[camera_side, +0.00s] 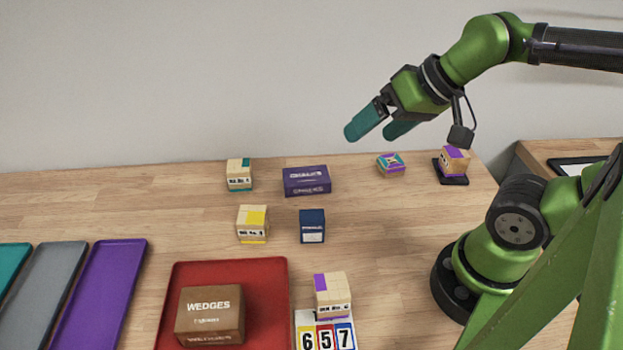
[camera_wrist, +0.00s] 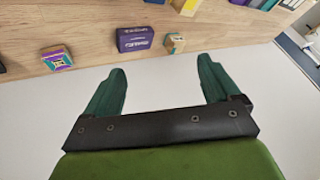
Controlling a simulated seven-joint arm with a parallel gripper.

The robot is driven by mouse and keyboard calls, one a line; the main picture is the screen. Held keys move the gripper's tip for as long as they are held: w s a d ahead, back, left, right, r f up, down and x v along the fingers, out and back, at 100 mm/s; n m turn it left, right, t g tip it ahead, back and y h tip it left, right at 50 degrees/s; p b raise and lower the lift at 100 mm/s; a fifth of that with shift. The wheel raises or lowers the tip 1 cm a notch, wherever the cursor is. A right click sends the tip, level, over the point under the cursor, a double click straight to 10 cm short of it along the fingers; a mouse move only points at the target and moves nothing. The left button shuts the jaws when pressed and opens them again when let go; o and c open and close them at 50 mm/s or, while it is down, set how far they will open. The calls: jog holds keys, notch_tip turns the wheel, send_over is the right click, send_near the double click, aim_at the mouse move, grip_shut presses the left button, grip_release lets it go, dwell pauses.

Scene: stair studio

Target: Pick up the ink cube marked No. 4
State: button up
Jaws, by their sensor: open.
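Several pale wooden cubes with coloured patches and small printed labels stand on the table: a teal-marked cube (camera_side: 239,175) at the back left, a yellow-marked cube (camera_side: 252,224) in front of it, a purple-marked cube (camera_side: 332,296) at the front, and another purple-marked cube (camera_side: 454,161) on a black pad at the back right. The numbers are too small to read surely, so I cannot tell which is No. 4. My gripper (camera_side: 370,133) is open and empty, high above the table's back edge. Its teal fingers also show spread in the wrist view (camera_wrist: 162,75).
A purple box (camera_side: 307,181), a dark blue box (camera_side: 312,226) and a small patterned block (camera_side: 391,165) stand among the cubes. A red tray (camera_side: 272,270) holds a brown box (camera_side: 210,314). Number cards (camera_side: 327,338) lie at the front; flat trays (camera_side: 100,285) lie left.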

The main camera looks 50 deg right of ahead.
jog(key=n+g+y, duration=0.1)
jog(key=n+g, duration=0.3)
jog(key=n, duration=0.9)
send_near(239, 165)
jog(key=x, duration=0.6)
jog(key=shift+s+a+f, duration=0.1)
jog(key=shift+s+a, duration=0.05)
jog(key=shift+a, duration=0.05)
jog(key=shift+x, duration=3.05)
